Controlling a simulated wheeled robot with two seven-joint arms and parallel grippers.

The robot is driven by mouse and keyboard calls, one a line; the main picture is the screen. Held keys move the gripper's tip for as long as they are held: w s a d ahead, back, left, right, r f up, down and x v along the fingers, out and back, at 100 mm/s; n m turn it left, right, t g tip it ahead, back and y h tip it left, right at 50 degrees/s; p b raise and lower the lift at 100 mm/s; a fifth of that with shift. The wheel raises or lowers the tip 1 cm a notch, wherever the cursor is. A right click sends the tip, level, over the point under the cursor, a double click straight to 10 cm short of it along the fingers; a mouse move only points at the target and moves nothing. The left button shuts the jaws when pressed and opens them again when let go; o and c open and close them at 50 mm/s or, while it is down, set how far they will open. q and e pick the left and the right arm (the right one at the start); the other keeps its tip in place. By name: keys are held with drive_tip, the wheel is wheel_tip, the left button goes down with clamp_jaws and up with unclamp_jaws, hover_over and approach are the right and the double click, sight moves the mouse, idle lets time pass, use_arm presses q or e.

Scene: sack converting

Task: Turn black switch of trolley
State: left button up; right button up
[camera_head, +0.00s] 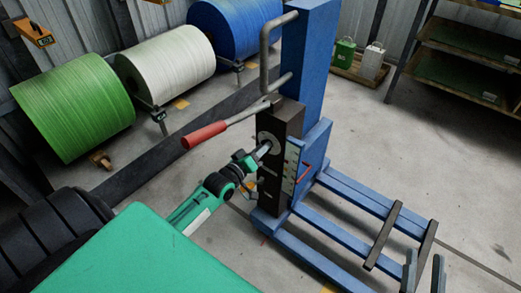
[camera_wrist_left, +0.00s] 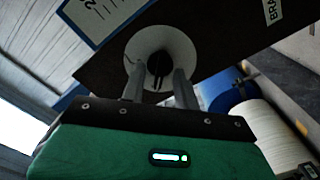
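The blue trolley (camera_head: 312,60) stands upright at the middle of the head view, with a dark control box (camera_head: 282,118) on its side. In the left wrist view the black switch (camera_wrist_left: 158,63) sits at the centre of a round white plate (camera_wrist_left: 176,46). My left gripper (camera_head: 264,150) reaches the plate from the lower left and hides the switch in the head view. In the left wrist view its two fingers (camera_wrist_left: 160,70) stand apart on either side of the switch, with a visible gap at the left.
A red-handled lever (camera_head: 205,134) sticks out left from the trolley, above my left arm. Green (camera_head: 72,108), white (camera_head: 165,65) and blue (camera_head: 235,22) rolls stand behind. The trolley's blue fork legs (camera_head: 345,240) extend to the lower right. Shelves (camera_head: 465,55) stand at the back right.

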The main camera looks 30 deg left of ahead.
use_arm(q)
clamp_jaws()
